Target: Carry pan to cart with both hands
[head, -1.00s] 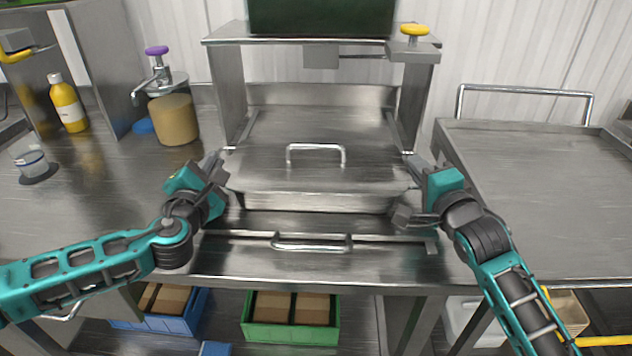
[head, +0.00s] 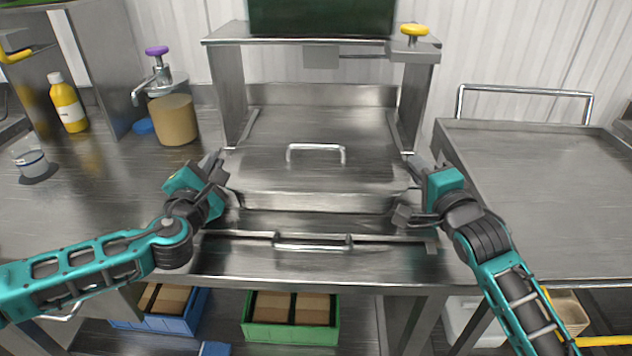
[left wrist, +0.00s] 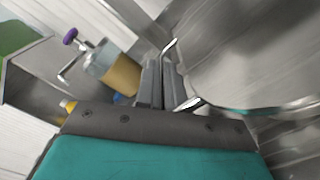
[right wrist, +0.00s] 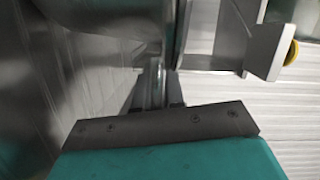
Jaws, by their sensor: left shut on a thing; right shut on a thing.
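The pan (head: 310,202) is a wide steel pan with a flat lid that has a raised bar handle (head: 316,147). It sits level in the steel frame at the middle of the counter. My left gripper (head: 222,172) is at the pan's left end, shut on its side handle; the fingers and handle also show in the left wrist view (left wrist: 166,85). My right gripper (head: 412,178) is at the right end, shut on the other side handle, seen in the right wrist view (right wrist: 156,90). The cart (head: 540,170) stands to the right, its steel top bare.
A steel frame with a shelf (head: 320,40) stands over the pan's back. A pump container (head: 173,118), yellow bottle (head: 67,103) and clear cup (head: 31,161) stand at left. A drawer-like handle (head: 312,243) lies in front. Blue and green crates (head: 290,335) sit below.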

